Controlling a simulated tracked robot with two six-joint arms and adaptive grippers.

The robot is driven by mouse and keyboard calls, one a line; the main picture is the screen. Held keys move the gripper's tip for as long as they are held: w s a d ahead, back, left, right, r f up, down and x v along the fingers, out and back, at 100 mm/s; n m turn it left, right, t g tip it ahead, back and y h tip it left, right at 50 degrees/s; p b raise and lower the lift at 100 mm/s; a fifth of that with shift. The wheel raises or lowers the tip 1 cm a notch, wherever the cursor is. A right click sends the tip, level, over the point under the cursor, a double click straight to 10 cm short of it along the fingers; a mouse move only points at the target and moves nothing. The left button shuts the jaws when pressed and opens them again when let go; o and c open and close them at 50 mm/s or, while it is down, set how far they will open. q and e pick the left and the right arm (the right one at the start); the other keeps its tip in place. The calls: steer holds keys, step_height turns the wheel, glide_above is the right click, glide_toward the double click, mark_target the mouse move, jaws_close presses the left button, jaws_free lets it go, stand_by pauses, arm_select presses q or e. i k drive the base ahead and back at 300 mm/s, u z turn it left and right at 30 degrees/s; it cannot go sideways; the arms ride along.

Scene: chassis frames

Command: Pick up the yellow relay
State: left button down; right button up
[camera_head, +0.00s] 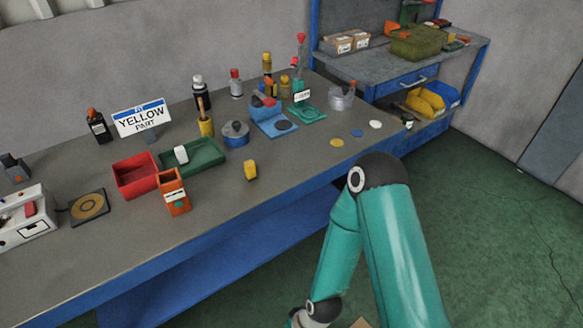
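A small yellow block (250,171), which looks like the yellow relay, stands on the grey workbench (215,218) near its front middle. Nothing touches it. A teal arm of mine reaches up from the bottom right, in front of the bench edge and to the right of the block. Its gripper is not visible in this view. My other arm's gripper is not in view either.
An orange holder (174,192) stands left of the block. Coloured discs (337,143) lie to the right. The bench around the block is clear.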

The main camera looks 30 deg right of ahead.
mark_target(250, 166)
steer(key=z, duration=0.5)
steer(key=i, duration=0.2)
steer(key=u, duration=2.15)
steer(key=k, duration=1.25)
steer(key=z, duration=1.05)
steer(key=i, duration=1.2)
steer(key=u, duration=0.1)
